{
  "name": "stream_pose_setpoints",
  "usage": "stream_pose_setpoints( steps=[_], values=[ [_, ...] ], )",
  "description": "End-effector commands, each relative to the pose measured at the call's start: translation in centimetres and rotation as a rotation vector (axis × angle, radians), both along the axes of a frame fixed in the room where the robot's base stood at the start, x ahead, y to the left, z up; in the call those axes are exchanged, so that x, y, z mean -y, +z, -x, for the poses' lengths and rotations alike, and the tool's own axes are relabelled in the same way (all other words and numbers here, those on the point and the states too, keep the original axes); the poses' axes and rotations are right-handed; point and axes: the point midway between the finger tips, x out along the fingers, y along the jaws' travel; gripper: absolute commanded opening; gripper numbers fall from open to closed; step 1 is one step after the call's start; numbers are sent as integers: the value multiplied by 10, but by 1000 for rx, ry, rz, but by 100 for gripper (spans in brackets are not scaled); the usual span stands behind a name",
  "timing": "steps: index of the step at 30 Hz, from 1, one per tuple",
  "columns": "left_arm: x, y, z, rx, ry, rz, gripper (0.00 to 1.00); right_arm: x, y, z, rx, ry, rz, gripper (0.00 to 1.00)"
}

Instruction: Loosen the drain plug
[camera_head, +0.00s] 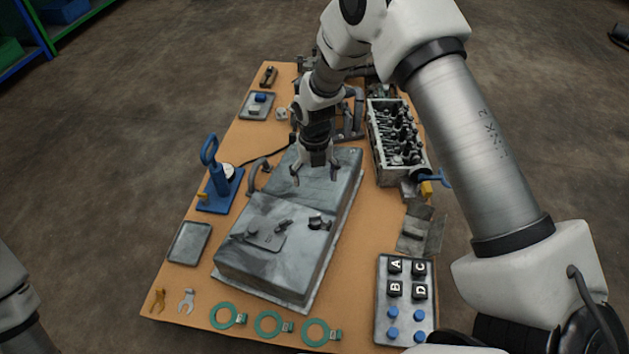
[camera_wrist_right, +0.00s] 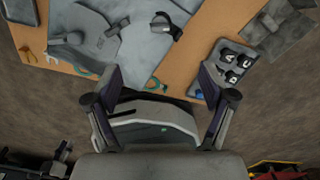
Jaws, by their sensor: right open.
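A grey metal tank (camera_head: 272,268) lies on the orange workbench. A small dark fitting (camera_head: 319,222) stands on its top face and also shows in the right wrist view (camera_wrist_right: 166,27). It may be the drain plug, but I cannot tell for sure. My right gripper (camera_head: 315,175) is open and empty above the far part of the tank, beyond the fitting. Its spread fingers also show in the right wrist view (camera_wrist_right: 158,82). My left gripper is out of view.
A blue hand pump (camera_head: 218,180) and an empty tray (camera_head: 189,243) are at left. A tray with lettered blocks (camera_head: 405,268) is at right.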

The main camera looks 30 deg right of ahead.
Motion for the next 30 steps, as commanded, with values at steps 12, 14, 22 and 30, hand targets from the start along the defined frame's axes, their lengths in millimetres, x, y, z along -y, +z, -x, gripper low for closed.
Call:
stream_pose_setpoints(
  steps=[12, 14, 22, 30],
  values=[
    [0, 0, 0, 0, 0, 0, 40, 0, 0, -2, 7, -559, -1, 67],
    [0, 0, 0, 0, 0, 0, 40, 0, 0, -3, 11, -792, -4, 67],
    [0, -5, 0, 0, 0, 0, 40, 0, -7, -9, 22, -1855, -28, 67],
    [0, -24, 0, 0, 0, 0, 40, 0, -39, -10, 7, -2883, -48, 67]
  ],
)
